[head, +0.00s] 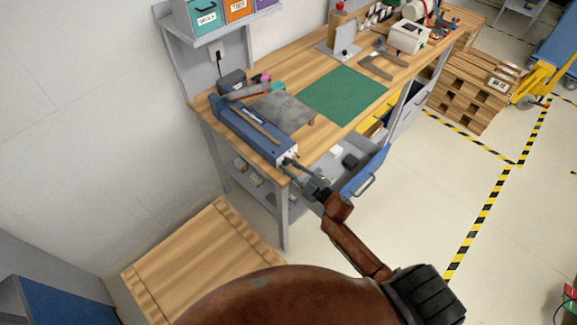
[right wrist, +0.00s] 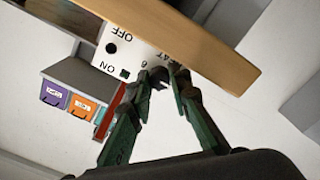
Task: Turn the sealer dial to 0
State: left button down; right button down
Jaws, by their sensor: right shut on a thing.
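The sealer (head: 250,128), a long blue bar-shaped machine with a wooden strip on top, lies at the near left end of the workbench. Its white end panel (right wrist: 118,58) shows upside down in the right wrist view, with ON, OFF, part of a heat label and a 6. The dark sealer dial (right wrist: 158,77) sits between my right fingertips, which partly cover it; its pointer setting cannot be read. My right gripper (head: 303,172) reaches the sealer's near end from the front right. In the wrist view, my right gripper (right wrist: 161,80) is shut on the dial. My left gripper is not in view.
The workbench (head: 392,65) carries a grey plate (head: 285,109) and a green mat (head: 345,94). An open blue-fronted drawer (head: 366,174) juts out just right of my right gripper. A wooden crate (head: 205,255) stands at the lower left.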

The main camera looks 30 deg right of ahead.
dwell(0.3)
jog(key=c, duration=1.8)
grip_release()
jog(key=shift+o, duration=0.2)
notch_tip(320, 180, up, 10)
